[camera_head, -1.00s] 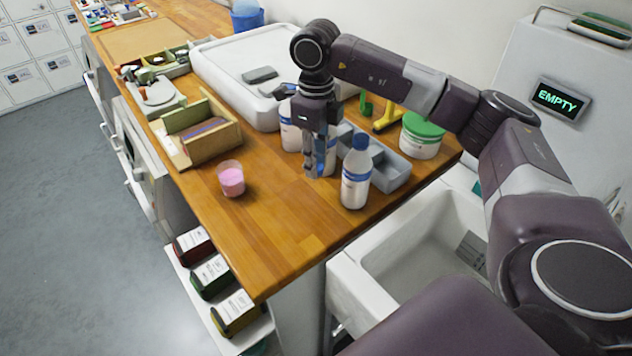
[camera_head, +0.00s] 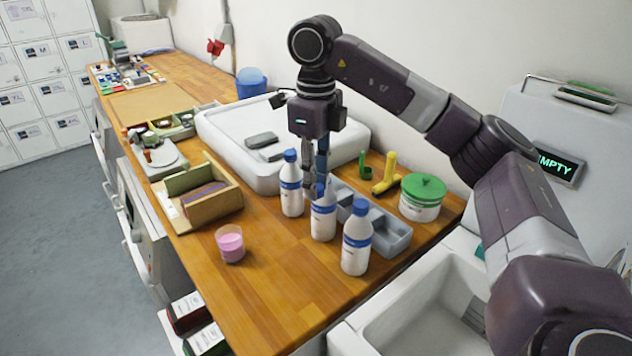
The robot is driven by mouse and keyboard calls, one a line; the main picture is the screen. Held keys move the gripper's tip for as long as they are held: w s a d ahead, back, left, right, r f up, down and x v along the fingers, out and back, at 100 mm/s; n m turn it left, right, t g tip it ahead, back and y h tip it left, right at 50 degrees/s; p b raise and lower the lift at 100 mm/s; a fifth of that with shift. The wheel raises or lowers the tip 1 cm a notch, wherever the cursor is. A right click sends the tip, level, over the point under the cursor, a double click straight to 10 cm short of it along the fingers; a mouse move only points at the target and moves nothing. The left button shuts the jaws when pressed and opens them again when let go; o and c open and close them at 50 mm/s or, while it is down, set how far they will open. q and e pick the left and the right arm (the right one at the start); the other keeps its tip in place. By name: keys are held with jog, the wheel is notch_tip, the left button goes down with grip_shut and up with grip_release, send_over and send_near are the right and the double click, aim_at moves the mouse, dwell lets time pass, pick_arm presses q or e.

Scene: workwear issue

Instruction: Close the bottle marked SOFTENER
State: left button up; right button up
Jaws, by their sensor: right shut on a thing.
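Three white bottles with blue bands stand in a slanting row on the wooden counter: the left bottle (camera_head: 291,193), the middle bottle (camera_head: 323,222) and the right bottle (camera_head: 356,246). All three show blue at the top. Their lettering is too small to read, so I cannot tell which is marked SOFTENER. My right gripper (camera_head: 316,188) points down at the top of the middle bottle, shut on its blue cap. The fingers partly hide the cap, and I cannot tell how the cap sits on the neck. My left gripper is not in view.
A grey divided tray (camera_head: 394,238) stands close behind the bottles. A green-lidded tub (camera_head: 422,199) is to the right, and a cup of pink liquid (camera_head: 230,244) to the left. A wooden box (camera_head: 213,207) lies farther left. The sink (camera_head: 410,318) adjoins the counter; the front counter is clear.

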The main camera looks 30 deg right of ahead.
jog(key=s+a+f+n, duration=0.6)
jog(key=s+n, duration=0.1)
jog(key=n, duration=0.8)
jog(key=s+a+f+n, duration=0.7)
jog(key=s+n, duration=0.1)
jog(key=n, duration=0.7)
jog(key=shift+a+n, duration=0.2)
jog(key=shift+n, duration=0.1)
